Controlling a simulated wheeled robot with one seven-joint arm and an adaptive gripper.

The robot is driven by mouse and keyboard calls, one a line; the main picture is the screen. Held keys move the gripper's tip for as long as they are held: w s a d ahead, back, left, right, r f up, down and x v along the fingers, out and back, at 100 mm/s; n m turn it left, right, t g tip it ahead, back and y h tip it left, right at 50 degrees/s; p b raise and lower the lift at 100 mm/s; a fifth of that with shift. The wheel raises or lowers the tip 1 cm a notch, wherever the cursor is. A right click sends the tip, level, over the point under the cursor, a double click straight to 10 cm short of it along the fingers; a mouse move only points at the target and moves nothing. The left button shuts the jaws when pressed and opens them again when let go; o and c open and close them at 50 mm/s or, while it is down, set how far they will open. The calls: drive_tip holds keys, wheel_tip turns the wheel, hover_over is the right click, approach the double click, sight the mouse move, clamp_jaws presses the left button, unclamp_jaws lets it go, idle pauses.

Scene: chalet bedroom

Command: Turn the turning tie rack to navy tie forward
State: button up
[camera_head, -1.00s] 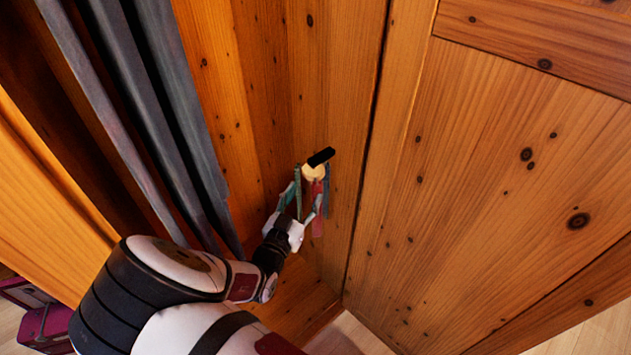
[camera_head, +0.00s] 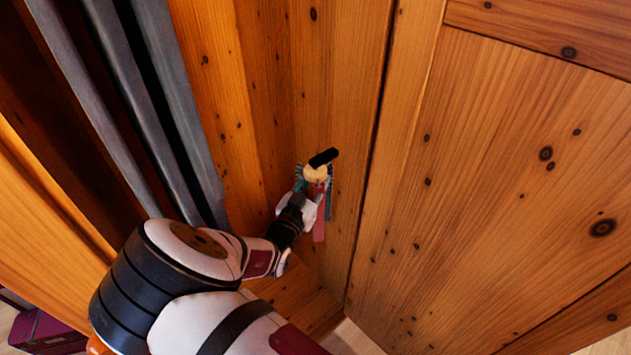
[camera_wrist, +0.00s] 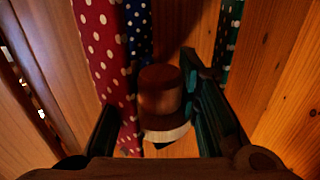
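The turning tie rack (camera_head: 316,173) has a pale round top under a black bracket, against the wooden panel. Its brown wooden post (camera_wrist: 161,90) stands between my fingers in the wrist view. A red white-dotted tie (camera_wrist: 103,45) hangs at left, and the navy white-dotted tie (camera_wrist: 138,32) hangs behind it, left of the post. A dark green dotted tie (camera_wrist: 229,35) hangs at right. In the head view, the red tie (camera_head: 319,225) hangs below the disc. My gripper (camera_wrist: 152,110) is open, its fingers spread either side of the post; contact cannot be told.
Grey hanging cloth (camera_head: 180,100) fills the left, close to my arm. Wooden panels (camera_head: 500,180) stand behind and to the right of the rack. A purple box (camera_head: 48,332) is on the floor at lower left.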

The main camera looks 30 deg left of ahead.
drive_tip(key=shift+c, duration=1)
drive_tip(key=shift+y, duration=0.5)
drive_tip(key=n+g+y+p, duration=0.1)
drive_tip(key=n+y, duration=0.1)
drive_tip(key=y, duration=0.1)
drive_tip(key=shift+d+n+y+p, duration=0.15)
drive_tip(key=shift+n+y+p, duration=0.15)
drive_tip(key=shift+n, duration=0.1)
drive_tip(key=n+g+y, duration=0.1)
drive_tip(key=y, duration=0.1)
drive_tip(key=n+g+y+p, duration=0.1)
drive_tip(key=n+y, duration=0.1)
drive_tip(key=shift+w+y, duration=0.1)
drive_tip(key=shift+y, duration=0.3)
drive_tip(key=n+g+y, duration=0.4)
drive_tip(key=g, duration=0.1)
drive_tip(key=shift+n+g+y, duration=0.9)
drive_tip(key=shift+n+g, duration=0.3)
drive_tip(key=shift+g+b, duration=0.3)
